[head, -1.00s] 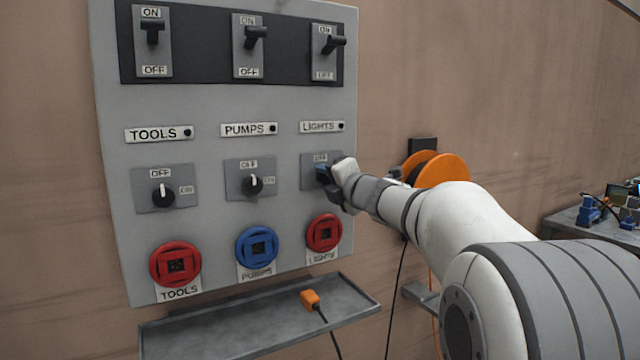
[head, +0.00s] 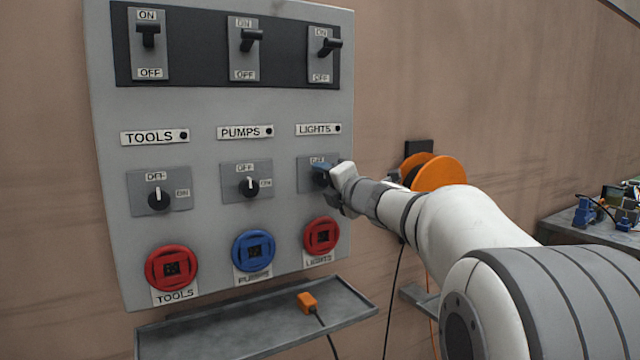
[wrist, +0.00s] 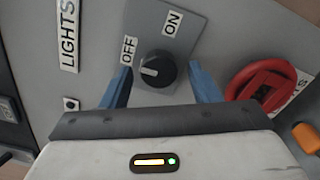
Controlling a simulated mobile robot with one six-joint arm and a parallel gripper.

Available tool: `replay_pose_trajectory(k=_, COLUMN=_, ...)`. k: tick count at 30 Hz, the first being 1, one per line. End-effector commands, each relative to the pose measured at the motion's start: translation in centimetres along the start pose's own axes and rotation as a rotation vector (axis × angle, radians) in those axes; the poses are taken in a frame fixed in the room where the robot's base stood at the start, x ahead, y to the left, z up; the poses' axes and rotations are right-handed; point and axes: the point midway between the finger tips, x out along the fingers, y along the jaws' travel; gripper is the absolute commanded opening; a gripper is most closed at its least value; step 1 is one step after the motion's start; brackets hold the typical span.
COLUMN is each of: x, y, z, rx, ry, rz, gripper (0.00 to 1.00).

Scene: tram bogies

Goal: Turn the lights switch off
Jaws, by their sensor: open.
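The lights toggle switch (head: 325,47) is at the top right of the grey panel, its black lever near the ON label. Below the LIGHTS label (head: 311,129) is a black rotary knob (wrist: 155,69) on a grey plate marked OFF and ON. In the wrist view its white mark points left, on the OFF label's side. My gripper (wrist: 161,80) is open, with one blue finger on each side of the knob; contact cannot be told.
The tools knob (head: 158,198) and pumps knob (head: 249,186) sit to the left. A red lights socket (head: 322,236) is just below my gripper. A shelf (head: 230,330) under the panel holds an orange plug (head: 306,302). An orange reel (head: 440,173) hangs behind my arm.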

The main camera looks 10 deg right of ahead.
Motion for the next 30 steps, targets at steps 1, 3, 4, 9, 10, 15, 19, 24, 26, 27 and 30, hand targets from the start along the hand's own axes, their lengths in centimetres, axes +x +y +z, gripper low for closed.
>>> replay_pose_trajectory(k=1, x=-0.7, y=0.1, z=0.1, rx=-0.001, ry=-0.002, rz=0.000, gripper=0.55)
replay_pose_trajectory(k=3, x=-1.9, y=0.1, z=0.0, rx=-0.001, ry=-0.002, rz=0.001, gripper=0.55)
replay_pose_trajectory(k=4, x=-2.5, y=0.1, z=0.0, rx=-0.001, ry=-0.002, rz=0.000, gripper=0.55)
replay_pose_trajectory(k=9, x=-5.4, y=0.1, z=0.0, rx=0.000, ry=-0.003, rz=-0.001, gripper=0.55)
replay_pose_trajectory(k=10, x=-5.8, y=0.0, z=0.0, rx=0.000, ry=-0.003, rz=-0.002, gripper=0.55)
replay_pose_trajectory(k=15, x=-7.3, y=-0.1, z=-0.1, rx=0.000, ry=-0.001, rz=-0.002, gripper=0.55)
replay_pose_trajectory(k=19, x=-7.6, y=-0.1, z=-0.1, rx=0.000, ry=0.000, rz=-0.002, gripper=0.55)
replay_pose_trajectory(k=24, x=-7.5, y=-0.1, z=-0.1, rx=0.000, ry=0.000, rz=-0.002, gripper=0.55)
replay_pose_trajectory(k=26, x=-7.6, y=0.0, z=-0.1, rx=0.005, ry=-0.003, rz=-0.003, gripper=0.55)
replay_pose_trajectory(k=27, x=-7.6, y=0.1, z=0.0, rx=0.019, ry=-0.012, rz=-0.007, gripper=0.55)
replay_pose_trajectory(k=30, x=-8.1, y=0.5, z=0.7, rx=0.116, ry=-0.073, rz=-0.040, gripper=0.55)
